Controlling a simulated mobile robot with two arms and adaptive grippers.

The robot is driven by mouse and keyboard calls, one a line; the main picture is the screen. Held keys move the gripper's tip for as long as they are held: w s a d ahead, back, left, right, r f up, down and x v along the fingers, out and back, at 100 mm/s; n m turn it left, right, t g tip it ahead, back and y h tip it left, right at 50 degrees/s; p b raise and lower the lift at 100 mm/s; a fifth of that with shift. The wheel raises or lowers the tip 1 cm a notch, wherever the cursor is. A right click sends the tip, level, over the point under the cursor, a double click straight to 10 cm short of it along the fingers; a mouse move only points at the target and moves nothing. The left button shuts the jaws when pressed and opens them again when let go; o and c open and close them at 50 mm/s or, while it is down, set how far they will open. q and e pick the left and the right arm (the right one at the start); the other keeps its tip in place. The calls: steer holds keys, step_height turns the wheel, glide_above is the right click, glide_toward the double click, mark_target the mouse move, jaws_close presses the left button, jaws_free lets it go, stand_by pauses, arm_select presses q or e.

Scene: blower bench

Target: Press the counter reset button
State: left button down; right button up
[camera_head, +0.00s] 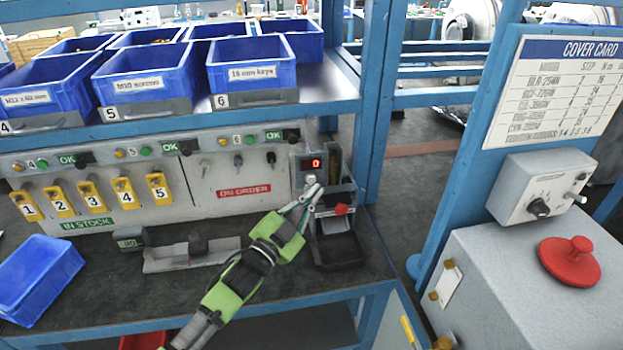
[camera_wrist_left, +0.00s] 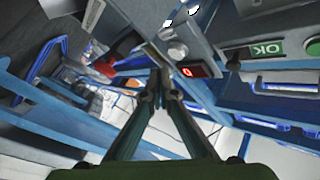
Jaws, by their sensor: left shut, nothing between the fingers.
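The counter (camera_head: 315,163) is a small box with a red display that reads 0. It stands at the right end of the bench panel, and its display also shows in the wrist view (camera_wrist_left: 187,72). A pale round button (camera_head: 310,179) sits just below the display, partly behind my fingertips; it shows in the wrist view (camera_wrist_left: 177,50) too. My left gripper (camera_head: 317,188) is shut and empty, with its tips close in front of the button. I cannot tell whether they touch it. My right gripper is not in view.
A red knob (camera_head: 341,210) stands just right of my fingertips, above a dark tray. Blue bins (camera_head: 249,65) fill the shelf above. Numbered yellow tags (camera_head: 123,191) hang at left.

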arm_select(q)
steer(key=s, duration=0.2)
steer(key=s+d+p, duration=0.1)
steer(key=shift+s+r, duration=0.1)
steer(key=shift+s, duration=0.25)
stand_by(0.5)
